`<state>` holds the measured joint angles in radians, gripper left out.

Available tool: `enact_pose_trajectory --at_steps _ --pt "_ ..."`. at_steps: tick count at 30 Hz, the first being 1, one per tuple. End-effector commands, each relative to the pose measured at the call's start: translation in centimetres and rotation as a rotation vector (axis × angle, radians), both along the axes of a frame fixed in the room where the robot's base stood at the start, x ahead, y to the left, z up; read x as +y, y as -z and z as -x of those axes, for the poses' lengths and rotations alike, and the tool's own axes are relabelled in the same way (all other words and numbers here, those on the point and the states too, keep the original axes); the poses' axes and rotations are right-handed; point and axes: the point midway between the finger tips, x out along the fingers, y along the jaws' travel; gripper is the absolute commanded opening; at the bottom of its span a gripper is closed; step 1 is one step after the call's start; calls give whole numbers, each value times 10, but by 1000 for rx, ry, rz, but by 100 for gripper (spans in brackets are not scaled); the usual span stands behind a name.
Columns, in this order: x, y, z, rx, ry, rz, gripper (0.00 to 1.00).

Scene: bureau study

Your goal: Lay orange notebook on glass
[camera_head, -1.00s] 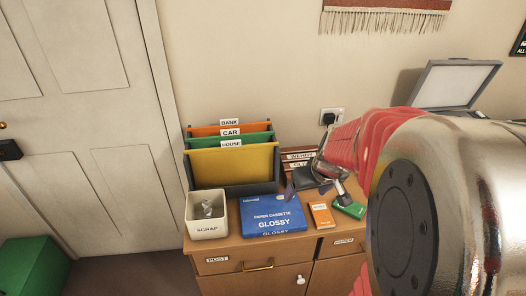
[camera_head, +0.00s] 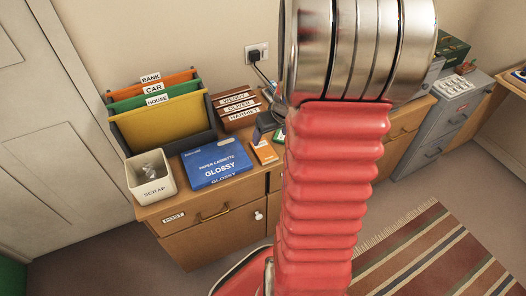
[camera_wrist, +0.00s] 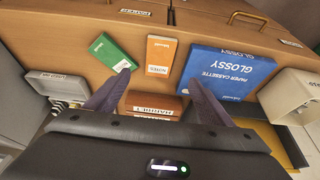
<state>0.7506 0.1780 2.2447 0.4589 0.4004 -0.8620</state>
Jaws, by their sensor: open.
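The orange notebook (camera_head: 264,152) lies flat on the wooden cabinet top, just right of the blue paper box. In the wrist view the orange notebook (camera_wrist: 160,55) lies just beyond my fingertips, roughly centred between them. My gripper (camera_wrist: 160,78) is open and empty, its two dark fingers spread apart. In the head view my arm hides most of the gripper, with only a dark part showing near the orange notebook. A green notebook (camera_wrist: 113,53) lies beside the orange one. I see no glass in either view now; my arm blocks part of the cabinet top.
The blue paper cassette box (camera_head: 216,163), scrap bin (camera_head: 151,178) and file rack (camera_head: 165,122) stand left of the orange notebook. Brown name-labelled holders (camera_head: 238,108) stand behind it. A grey cabinet (camera_head: 440,122) stands at the right. A striped rug (camera_head: 430,255) lies on the floor.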

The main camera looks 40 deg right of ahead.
Motion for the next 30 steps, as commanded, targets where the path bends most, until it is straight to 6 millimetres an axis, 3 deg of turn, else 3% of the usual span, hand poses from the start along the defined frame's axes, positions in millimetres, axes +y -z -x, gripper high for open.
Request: enact_pose_trajectory --at_steps 18,30 --pt "-7 63 -24 2 1 -2 75" --pt "-8 72 -28 2 1 -1 75"
